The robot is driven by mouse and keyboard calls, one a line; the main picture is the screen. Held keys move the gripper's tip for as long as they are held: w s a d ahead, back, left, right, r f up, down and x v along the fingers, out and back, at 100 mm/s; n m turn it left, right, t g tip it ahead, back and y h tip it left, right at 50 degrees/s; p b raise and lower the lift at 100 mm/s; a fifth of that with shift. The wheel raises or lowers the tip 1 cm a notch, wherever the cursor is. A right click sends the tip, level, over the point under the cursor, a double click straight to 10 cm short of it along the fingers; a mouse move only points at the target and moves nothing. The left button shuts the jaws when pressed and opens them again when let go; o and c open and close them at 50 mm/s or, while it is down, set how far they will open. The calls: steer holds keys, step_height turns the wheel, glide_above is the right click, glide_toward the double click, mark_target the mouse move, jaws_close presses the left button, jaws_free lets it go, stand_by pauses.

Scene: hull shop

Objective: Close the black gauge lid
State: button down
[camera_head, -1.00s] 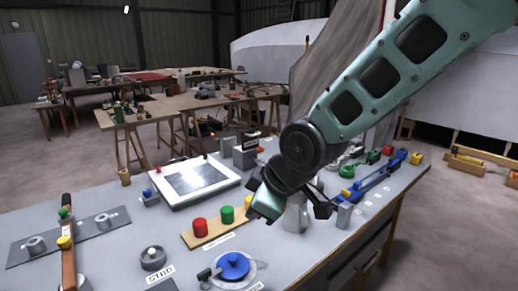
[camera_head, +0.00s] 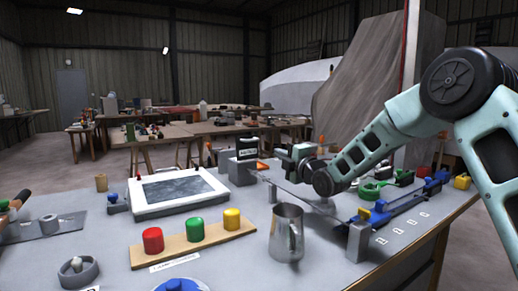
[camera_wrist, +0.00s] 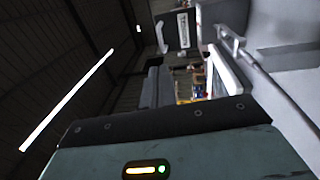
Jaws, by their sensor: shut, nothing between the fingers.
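A black labelled part (camera_head: 247,147), which looks like the gauge lid, stands over a grey block (camera_head: 242,173) behind the white-framed panel. Its exact angle is hard to tell. My gripper (camera_head: 280,153) is just right of it in the head view, at about its height; I cannot tell whether they touch. The jaws are shut and empty. In the wrist view, the grey fingers (camera_wrist: 157,87) point away from my wrist, and a dark part with a pale label (camera_wrist: 183,30) shows beyond them.
A metal pitcher (camera_head: 287,232) stands in front of my arm. Red (camera_head: 153,240), green (camera_head: 196,230) and yellow (camera_head: 231,219) knobs sit on a wooden strip. A blue rail (camera_head: 398,208) lies at right.

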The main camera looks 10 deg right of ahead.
mark_target(254, 140)
steer(key=x, duration=1.3)
steer(key=shift+p, duration=0.4)
steer(key=shift+r, duration=0.1)
